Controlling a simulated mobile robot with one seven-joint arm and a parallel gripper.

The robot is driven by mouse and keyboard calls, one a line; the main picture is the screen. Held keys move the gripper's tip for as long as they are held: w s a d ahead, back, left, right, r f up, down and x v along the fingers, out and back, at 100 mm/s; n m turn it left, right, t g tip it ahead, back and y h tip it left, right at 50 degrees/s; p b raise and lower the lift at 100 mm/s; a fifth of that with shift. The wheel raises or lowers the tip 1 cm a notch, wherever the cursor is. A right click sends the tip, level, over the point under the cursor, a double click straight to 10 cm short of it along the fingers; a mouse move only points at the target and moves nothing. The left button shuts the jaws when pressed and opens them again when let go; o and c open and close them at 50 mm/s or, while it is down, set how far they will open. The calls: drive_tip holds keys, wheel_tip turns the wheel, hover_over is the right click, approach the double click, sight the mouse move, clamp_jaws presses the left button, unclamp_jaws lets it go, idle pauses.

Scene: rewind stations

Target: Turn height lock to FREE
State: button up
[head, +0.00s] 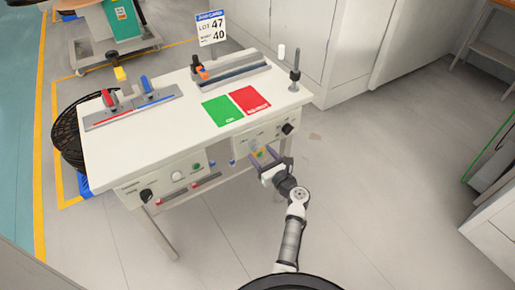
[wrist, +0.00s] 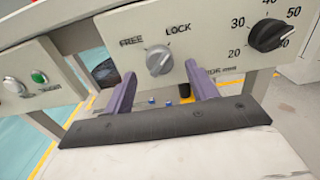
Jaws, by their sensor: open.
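The height lock knob (wrist: 158,60) is a light grey knob on the pale front panel (wrist: 215,40) of the table. FREE is printed at its upper left and LOCK at its upper right. Its ridge appears to slant up toward LOCK, but the exact pointer is hard to make out. My gripper (wrist: 160,76) is open, with one purple finger on each side below the knob and nothing held. In the head view my gripper (head: 263,154) is at the front panel's right part, where the knob is too small to tell.
A black dial (wrist: 268,35) with numbers is right of the knob. A green button (wrist: 39,77) is on the left panel. The white tabletop (head: 150,140) carries green (head: 221,110) and red mats (head: 250,100). Open floor (head: 370,190) lies to the right.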

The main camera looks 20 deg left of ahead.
sight(255, 146)
drive_tip(key=x, duration=0.3)
drive_tip(key=shift+w+a, duration=0.1)
drive_tip(key=shift+a, duration=0.05)
drive_tip(key=c, duration=1)
